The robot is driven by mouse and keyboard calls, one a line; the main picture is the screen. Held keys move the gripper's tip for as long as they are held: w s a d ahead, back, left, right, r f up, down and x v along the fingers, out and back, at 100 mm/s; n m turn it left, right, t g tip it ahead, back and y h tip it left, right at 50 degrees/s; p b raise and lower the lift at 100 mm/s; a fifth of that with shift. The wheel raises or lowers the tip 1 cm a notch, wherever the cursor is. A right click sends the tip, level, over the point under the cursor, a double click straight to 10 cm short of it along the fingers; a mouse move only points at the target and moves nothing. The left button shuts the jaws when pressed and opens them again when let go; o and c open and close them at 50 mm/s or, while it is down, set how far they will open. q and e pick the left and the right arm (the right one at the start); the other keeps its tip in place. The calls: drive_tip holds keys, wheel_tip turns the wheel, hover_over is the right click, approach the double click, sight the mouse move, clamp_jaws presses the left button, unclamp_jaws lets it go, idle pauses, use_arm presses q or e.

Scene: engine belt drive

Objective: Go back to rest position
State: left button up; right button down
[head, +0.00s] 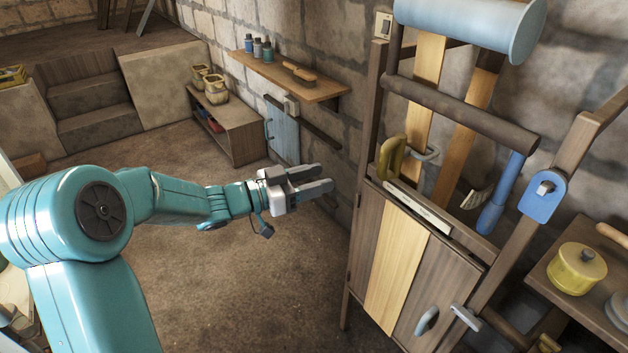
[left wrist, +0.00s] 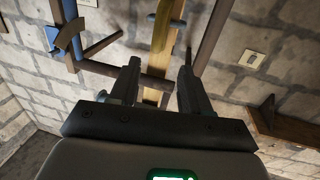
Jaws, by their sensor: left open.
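My left gripper (head: 328,178) is in the middle of the head view, at the end of my teal arm that comes in from the left. It is open, with nothing between its fingers. It hangs in the air left of the wooden cabinet (head: 400,258), apart from it. In the left wrist view the two dark fingers of the left gripper (left wrist: 158,78) stand apart, with a wooden slat (left wrist: 162,42) and stone wall behind them. My right gripper is in neither view.
The cabinet frame carries a blue cylinder (head: 478,22), a dark roller bar (head: 460,112) and a blue-handled brush (head: 500,195). A wall shelf (head: 290,84) holds bottles and a brush. A yellow pot (head: 576,270) stands at right. The floor (head: 230,280) below the gripper is clear.

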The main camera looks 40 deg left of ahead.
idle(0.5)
use_arm(q)
drive_tip(key=s+d+f+n+g, duration=0.1)
drive_tip(key=d+f+n+g, duration=0.2)
drive_tip(key=d+f, duration=0.85)
drive_tip(key=s+d+f+n+g, duration=0.1)
drive_tip(key=d+f+n+g, duration=0.15)
drive_tip(key=d+f, duration=0.85)
drive_tip(key=s+a+f+n+g+y, duration=0.1)
drive_tip(key=s+f+g, duration=0.3)
drive_tip(key=s+f, duration=0.4)
drive_tip(key=s+a+f+n+g+y, duration=0.1)
drive_tip(key=s+f+g+y, duration=0.3)
drive_tip(key=s+f, duration=0.5)
drive_tip(key=s+g, duration=0.1)
drive_tip(key=s, duration=0.3)
drive_tip(key=shift+s+f+n, duration=0.25)
drive_tip(key=shift+s+n, duration=0.1)
drive_tip(key=shift+s, duration=0.05)
drive_tip(key=shift+g, duration=0.25)
